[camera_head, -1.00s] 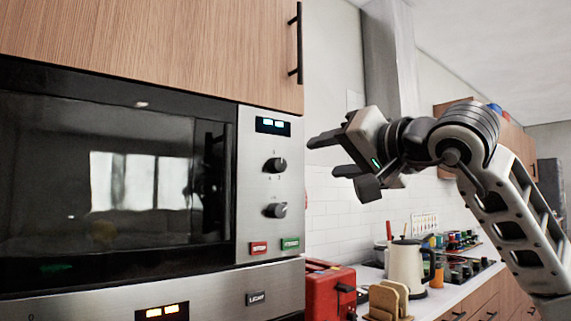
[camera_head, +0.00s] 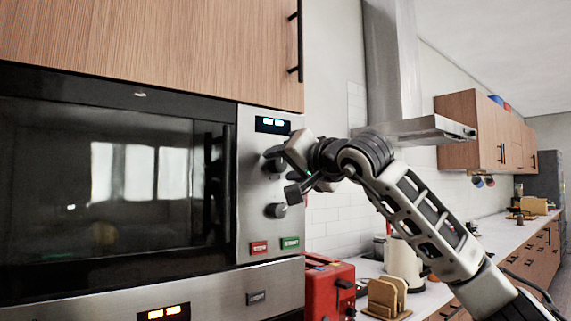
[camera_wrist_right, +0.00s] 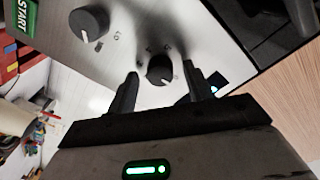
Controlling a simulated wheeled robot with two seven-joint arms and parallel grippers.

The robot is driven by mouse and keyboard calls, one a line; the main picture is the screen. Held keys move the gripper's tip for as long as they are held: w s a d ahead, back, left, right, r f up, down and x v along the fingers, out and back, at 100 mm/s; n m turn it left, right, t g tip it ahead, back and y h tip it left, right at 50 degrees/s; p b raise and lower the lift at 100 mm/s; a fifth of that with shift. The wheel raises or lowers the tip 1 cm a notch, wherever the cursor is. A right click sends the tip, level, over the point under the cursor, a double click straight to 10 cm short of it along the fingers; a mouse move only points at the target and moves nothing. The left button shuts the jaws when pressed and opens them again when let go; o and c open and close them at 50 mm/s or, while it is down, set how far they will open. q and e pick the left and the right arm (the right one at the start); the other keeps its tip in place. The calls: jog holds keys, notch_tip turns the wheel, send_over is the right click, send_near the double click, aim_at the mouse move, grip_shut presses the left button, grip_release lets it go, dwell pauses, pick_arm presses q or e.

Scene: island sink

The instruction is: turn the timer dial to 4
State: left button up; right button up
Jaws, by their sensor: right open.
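The microwave's steel control panel has two dark round dials; their labels are too small to read, so I cannot tell which is the timer. The upper dial (camera_wrist_right: 160,68) sits below the lit display, with small marks around it and a pale pointer line. The lower dial (camera_head: 276,210) is nearer the buttons and also shows in the wrist view (camera_wrist_right: 88,22). My right gripper (camera_head: 280,173) is open in front of the upper dial and partly covers it in the head view. In the wrist view its fingers (camera_wrist_right: 161,74) stand on either side of the upper dial. My left gripper is not in view.
The green START button (camera_wrist_right: 18,17) and a red button (camera_head: 258,248) sit below the dials. The microwave's dark glass door (camera_head: 110,180) is left of the panel. A red toaster (camera_head: 329,290), bread slices (camera_head: 384,296) and a kettle (camera_head: 404,262) stand on the counter below my arm.

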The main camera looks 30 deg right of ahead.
jog(key=c, duration=1)
jog(key=shift+o, duration=0.2)
